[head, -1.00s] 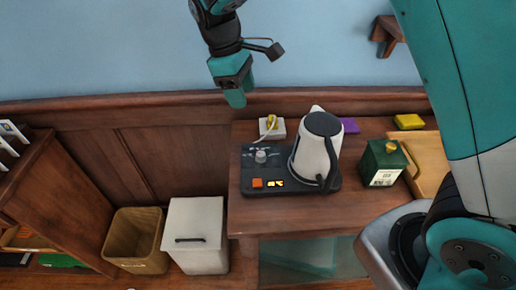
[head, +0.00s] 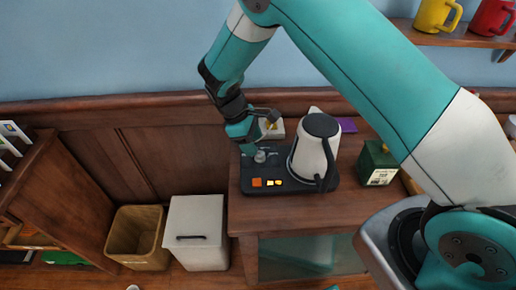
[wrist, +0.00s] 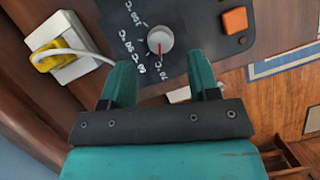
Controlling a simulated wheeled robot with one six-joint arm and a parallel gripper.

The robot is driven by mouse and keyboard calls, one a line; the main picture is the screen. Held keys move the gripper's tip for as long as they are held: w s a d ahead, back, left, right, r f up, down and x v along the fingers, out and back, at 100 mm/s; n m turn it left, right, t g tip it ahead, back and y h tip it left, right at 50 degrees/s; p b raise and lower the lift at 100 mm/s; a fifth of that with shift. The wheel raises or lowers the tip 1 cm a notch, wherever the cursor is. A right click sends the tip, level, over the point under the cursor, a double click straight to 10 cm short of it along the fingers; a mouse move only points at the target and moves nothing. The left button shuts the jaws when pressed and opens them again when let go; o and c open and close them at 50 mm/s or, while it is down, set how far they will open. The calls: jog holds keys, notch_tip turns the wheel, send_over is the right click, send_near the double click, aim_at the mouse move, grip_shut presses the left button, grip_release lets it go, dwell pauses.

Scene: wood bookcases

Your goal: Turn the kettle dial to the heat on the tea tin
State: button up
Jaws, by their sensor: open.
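The kettle dial (wrist: 160,40) is a round pale knob with a red pointer line on the dark base panel. The white kettle (head: 310,150) stands on the base (head: 295,188). The green tea tin (head: 378,165) is right of it; its label is too small to read.
An orange button (wrist: 235,20) is on the panel near the dial. A wall socket with a yellow plug (wrist: 48,60) and cord is beside the base. A purple item (head: 347,125) lies behind the kettle. Mugs (head: 437,14) stand on a shelf. Bins (head: 195,235) are left of the cabinet.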

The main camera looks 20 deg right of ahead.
aim_at(260, 156)
jog(key=shift+p+x, duration=0.3)
jog(key=shift+x, duration=1.9)
jog(key=shift+c, duration=0.4)
jog(key=c, duration=0.8)
jog(key=shift+c, duration=0.2)
